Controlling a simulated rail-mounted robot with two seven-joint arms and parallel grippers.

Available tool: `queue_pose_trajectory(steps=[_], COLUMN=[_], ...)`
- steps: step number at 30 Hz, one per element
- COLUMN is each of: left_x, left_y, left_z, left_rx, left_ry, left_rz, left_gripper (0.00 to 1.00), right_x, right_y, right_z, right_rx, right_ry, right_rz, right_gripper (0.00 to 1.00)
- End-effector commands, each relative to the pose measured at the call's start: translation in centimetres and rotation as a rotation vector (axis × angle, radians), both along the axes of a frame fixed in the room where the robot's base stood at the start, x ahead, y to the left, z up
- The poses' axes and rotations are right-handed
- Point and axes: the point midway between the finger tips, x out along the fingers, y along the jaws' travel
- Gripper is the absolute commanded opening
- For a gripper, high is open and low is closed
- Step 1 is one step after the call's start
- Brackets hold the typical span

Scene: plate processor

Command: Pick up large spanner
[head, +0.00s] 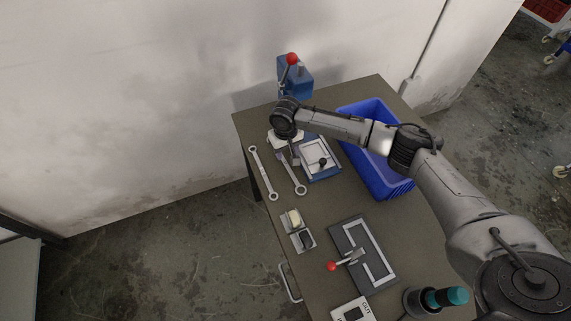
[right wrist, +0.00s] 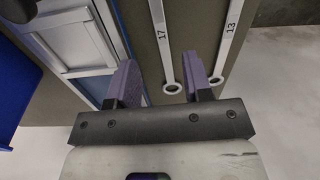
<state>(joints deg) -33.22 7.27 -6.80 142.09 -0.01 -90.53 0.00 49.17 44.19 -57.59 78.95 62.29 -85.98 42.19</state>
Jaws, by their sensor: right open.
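Two silver spanners lie on the table. The one marked 17, the large spanner (head: 292,175), is beside the blue-based fixture, its far end partly hidden by my arm. In the right wrist view the large spanner (right wrist: 163,42) shows between the open fingers of my right gripper (right wrist: 160,80), with its ring end near them. The spanner marked 13 (head: 263,174) lies to its left in the head view; it also shows outside the right finger in the right wrist view (right wrist: 229,40). My right gripper (head: 295,160) is empty above the large spanner. My left gripper is out of view.
The blue-based fixture (head: 322,173) stands close right of the large spanner, with a blue bin (head: 400,187) beyond. A blue press (head: 296,80) with a red knob is at the back. A dark frame fixture (head: 385,279) and small blocks (head: 291,219) are nearer.

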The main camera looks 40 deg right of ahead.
Motion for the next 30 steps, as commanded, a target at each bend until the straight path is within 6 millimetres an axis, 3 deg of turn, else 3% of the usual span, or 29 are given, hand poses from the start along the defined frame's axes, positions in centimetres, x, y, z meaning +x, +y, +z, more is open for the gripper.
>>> queue_pose_trajectory(steps=[7,18,25,30], left_x=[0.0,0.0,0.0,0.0], left_y=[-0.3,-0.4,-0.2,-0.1], left_z=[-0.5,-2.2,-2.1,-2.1], left_rx=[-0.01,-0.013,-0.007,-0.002], left_ry=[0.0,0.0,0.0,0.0], left_rz=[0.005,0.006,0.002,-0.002], left_gripper=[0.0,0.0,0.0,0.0], right_x=[0.0,0.3,0.3,0.3], right_y=[0.1,0.2,0.2,0.2], right_z=[-1.1,-5.3,-5.4,-5.4], right_rx=[-0.001,-0.002,-0.001,-0.001], right_ry=[0.001,0.001,0.0,0.0], right_rz=[0.0,0.0,0.0,0.0], right_gripper=[0.46,0.46,0.46,0.3])
